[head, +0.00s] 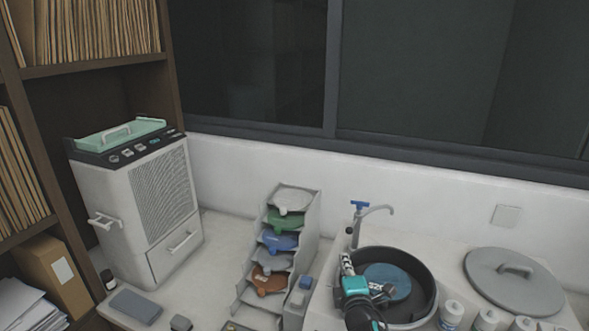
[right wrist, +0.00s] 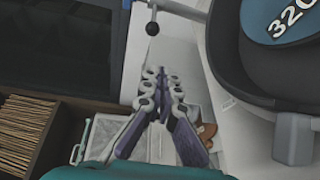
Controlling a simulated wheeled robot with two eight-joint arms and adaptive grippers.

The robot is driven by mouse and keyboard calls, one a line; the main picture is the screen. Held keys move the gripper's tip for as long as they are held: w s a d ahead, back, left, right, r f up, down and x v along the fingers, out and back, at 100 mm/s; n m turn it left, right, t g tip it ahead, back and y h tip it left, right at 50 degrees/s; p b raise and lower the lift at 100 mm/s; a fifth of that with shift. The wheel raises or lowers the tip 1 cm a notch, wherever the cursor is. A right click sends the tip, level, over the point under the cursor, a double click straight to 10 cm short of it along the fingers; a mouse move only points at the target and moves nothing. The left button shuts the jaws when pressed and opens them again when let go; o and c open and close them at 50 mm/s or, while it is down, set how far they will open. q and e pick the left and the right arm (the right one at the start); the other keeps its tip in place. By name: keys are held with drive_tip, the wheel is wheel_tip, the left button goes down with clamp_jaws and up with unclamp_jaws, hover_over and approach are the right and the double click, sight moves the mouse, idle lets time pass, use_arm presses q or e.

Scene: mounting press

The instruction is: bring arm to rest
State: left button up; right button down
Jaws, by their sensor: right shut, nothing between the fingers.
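My right gripper (head: 346,262) shows in the head view over the left rim of the polishing basin (head: 431,290), its fingers pointing up the picture toward the tap. In the right wrist view the fingers of my right gripper (right wrist: 158,75) are together with nothing between them. The basin (right wrist: 232,60) lies to their right there, apart from them in the picture. A blue disc (head: 400,282) marked 320 lies in the basin and shows in part in the right wrist view (right wrist: 290,20). My left gripper is out of view.
A tap (head: 377,210) stands behind the basin. A tiered rack (head: 312,215) of coloured discs is to its left. A grey lid (head: 515,285) and several white bottles (head: 486,319) are to its right. A white machine (head: 125,215) stands farther left, beside the shelves (head: 75,68).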

drive_tip(key=s+d+f+m, duration=0.1)
drive_tip(key=m, duration=0.1)
drive_tip(key=s+d+f+m+g+h+b, duration=0.1)
drive_tip(key=s, duration=0.1)
drive_tip(key=s+f+m+g+b, duration=0.1)
drive_tip(key=s+m, duration=0.1)
drive_tip(key=shift+d+f+m, duration=0.15)
drive_tip(key=shift+d+m, duration=0.15)
drive_tip(key=shift+d, duration=0.1)
drive_tip(key=s+f+m+g, duration=0.1)
drive_tip(key=s+m, duration=0.1)
drive_tip(key=s+f+m+g+b, duration=0.1)
drive_tip(key=s+f+m, duration=0.1)
drive_tip(key=s, duration=0.1)
drive_tip(key=s+d+f+m+g+b, duration=0.1)
drive_tip(key=s, duration=0.1)
drive_tip(key=shift+s+f+m, duration=0.3)
drive_tip(key=shift+m, duration=0.1)
drive_tip(key=s+a+f+m+g+y+b, duration=0.1)
drive_tip(key=s+f+m, duration=0.5)
drive_tip(key=s, duration=0.6)
drive_tip(key=a+g+b, duration=0.1)
drive_tip(key=a+g, duration=0.1)
drive_tip(key=g, duration=0.1)
drive_tip(key=shift+s+f+m+g+y+b, duration=0.3)
drive_tip(key=shift+s+f+m, duration=0.05)
drive_tip(key=shift+f+m, duration=0.05)
